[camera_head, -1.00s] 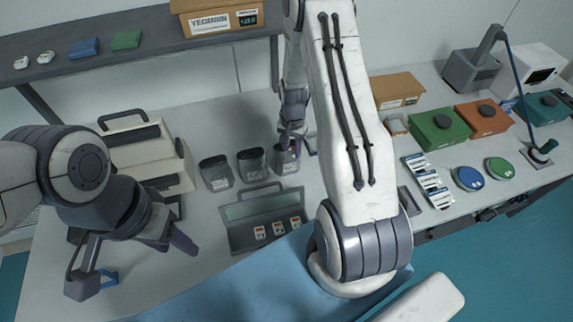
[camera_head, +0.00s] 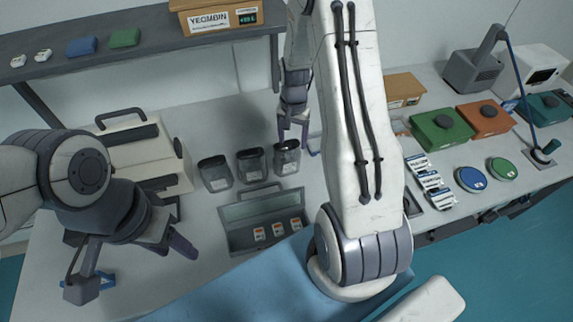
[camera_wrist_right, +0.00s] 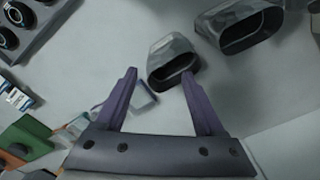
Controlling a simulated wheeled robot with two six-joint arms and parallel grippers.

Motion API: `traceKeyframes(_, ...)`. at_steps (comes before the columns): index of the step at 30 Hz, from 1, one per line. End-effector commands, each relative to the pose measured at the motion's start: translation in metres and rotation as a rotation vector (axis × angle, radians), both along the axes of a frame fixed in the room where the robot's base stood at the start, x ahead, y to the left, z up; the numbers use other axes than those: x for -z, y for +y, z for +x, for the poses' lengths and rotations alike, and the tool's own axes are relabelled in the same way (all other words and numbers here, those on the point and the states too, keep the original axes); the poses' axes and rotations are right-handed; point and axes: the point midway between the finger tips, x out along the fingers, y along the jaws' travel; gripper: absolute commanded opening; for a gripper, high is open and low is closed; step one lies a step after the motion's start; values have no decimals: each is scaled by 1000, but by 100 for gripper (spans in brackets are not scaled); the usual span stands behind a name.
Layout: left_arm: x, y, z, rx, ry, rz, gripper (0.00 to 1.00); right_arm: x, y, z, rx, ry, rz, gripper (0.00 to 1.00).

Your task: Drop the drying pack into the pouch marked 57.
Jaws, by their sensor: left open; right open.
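Three dark grey open pouches stand in a row on the table: a left pouch (camera_head: 215,174), a middle pouch (camera_head: 251,166) and a right pouch (camera_head: 287,158). Their pale labels are too small to read. My right gripper (camera_head: 293,134) is open and empty, just above and behind the right pouch. In the right wrist view, the open gripper (camera_wrist_right: 160,82) has a pouch mouth (camera_wrist_right: 178,70) beyond its right finger. I cannot pick out the drying pack. My left gripper (camera_head: 133,266) is open and empty over the table's left front.
A grey tray (camera_head: 232,213) with small orange-and-white items lies in front of the pouches. A beige machine (camera_head: 140,150) stands left; green (camera_head: 440,130) and orange (camera_head: 484,119) boxes stand right.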

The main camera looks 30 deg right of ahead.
Motion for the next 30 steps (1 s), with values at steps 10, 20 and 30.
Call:
traceKeyframes(10,15,0,0,-3,0,0,50,-49,0,1,0,-2,-1,71)
traceKeyframes(20,14,0,0,-3,0,0,50,-54,0,0,0,1,0,71)
traceKeyframes(30,21,0,0,-3,0,0,50,-62,32,-2,-105,-8,1,71)
